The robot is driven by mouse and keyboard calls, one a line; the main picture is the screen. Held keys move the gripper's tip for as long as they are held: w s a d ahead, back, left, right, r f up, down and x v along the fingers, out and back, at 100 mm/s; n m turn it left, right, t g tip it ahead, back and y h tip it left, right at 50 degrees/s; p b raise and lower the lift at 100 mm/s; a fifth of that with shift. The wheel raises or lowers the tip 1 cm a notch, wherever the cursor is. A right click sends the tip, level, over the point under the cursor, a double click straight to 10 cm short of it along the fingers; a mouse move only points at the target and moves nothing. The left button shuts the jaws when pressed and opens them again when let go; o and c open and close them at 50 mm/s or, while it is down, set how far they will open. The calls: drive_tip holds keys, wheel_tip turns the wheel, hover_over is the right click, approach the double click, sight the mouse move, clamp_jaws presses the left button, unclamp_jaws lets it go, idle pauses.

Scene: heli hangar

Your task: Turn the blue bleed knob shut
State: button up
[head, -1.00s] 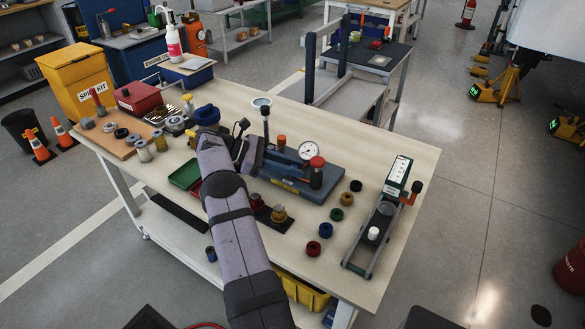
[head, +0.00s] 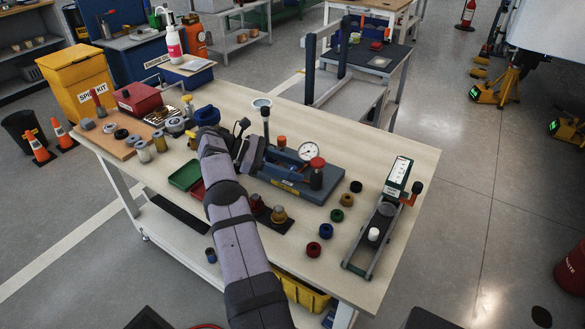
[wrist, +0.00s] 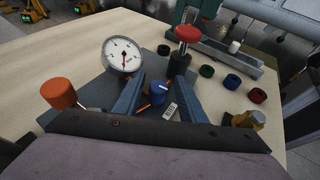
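The blue bleed knob (wrist: 158,92) shows in the wrist view on the dark grey pump block, with a pale pointer line on its top. My gripper (wrist: 160,85) is open, with one finger to each side of the knob and a visible gap on both sides. In the head view my gripper (head: 262,160) is over the left part of the grey-blue pump base (head: 326,187); the knob is hidden there. A white dial gauge (head: 308,150) stands behind it; it also shows in the wrist view (wrist: 122,53).
A red-topped post (head: 317,163) and an orange knob (head: 281,141) stand close by on the block. Several coloured caps, such as a blue ring (head: 326,230), lie on the wooden bench (head: 395,265). A tester with a white scale (head: 398,172) stands at right.

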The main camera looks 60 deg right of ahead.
drive_tip(key=shift+w+r+n+t+h+p, duration=0.15)
drive_tip(key=shift+n+t+h+p, duration=0.3)
drive_tip(key=shift+n+t+h, duration=0.5)
